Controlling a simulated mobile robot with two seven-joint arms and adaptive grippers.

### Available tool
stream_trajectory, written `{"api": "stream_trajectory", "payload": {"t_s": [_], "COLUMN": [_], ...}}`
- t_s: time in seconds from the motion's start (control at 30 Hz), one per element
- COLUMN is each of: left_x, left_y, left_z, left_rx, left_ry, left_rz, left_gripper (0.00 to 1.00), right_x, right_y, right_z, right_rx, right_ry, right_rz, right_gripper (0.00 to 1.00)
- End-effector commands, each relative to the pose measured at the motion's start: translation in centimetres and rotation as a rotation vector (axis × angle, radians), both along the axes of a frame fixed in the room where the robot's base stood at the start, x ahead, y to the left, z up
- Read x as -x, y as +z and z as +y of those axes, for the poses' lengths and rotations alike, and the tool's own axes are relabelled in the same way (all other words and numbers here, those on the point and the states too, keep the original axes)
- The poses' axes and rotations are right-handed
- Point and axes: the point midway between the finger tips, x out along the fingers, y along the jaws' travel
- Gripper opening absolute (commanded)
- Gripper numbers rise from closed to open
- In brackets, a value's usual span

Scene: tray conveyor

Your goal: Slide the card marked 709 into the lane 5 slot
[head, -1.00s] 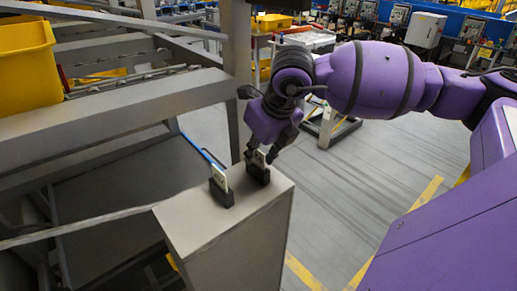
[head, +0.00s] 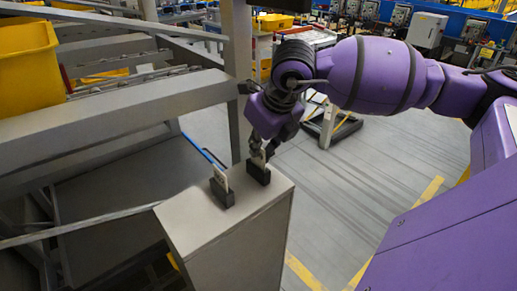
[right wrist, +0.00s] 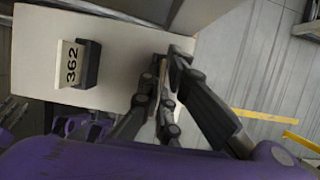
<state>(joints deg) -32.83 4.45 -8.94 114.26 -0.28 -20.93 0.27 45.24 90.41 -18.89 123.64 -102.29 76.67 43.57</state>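My right gripper (head: 257,148) points down at the far black holder (head: 258,174) on top of the grey cabinet. Its fingers (right wrist: 162,95) are closed together on a thin pale card (head: 258,160), whose lower part is in that holder. The card is edge-on in the right wrist view and its number cannot be read. A second card (head: 220,180), marked 362 in the right wrist view (right wrist: 70,63), stands in the near black holder (head: 222,196), apart from the gripper. No lane 5 slot can be made out.
The grey cabinet (head: 235,240) has a bare top around the two holders. A grey rack frame (head: 120,110) with a yellow bin (head: 28,65) stands to the left, and an upright post (head: 237,80) rises behind the cabinet. Open floor (head: 350,190) lies to the right.

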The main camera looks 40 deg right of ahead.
Motion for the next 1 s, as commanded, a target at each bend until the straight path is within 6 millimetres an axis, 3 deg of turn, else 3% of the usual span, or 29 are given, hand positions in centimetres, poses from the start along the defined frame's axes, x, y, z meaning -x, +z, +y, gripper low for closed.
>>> {"api": "stream_trajectory", "payload": {"t_s": [1.0], "left_x": [-1.0], "left_y": [1.4], "left_z": [0.0], "left_rx": [0.0], "left_ry": [-0.001], "left_rz": [-0.024], "left_gripper": [0.4], "right_x": [0.0], "right_y": [3.2], "right_z": [0.0], "right_rx": [-0.001], "right_ry": [0.0], "right_rz": [-0.001], "right_gripper": [0.0]}}
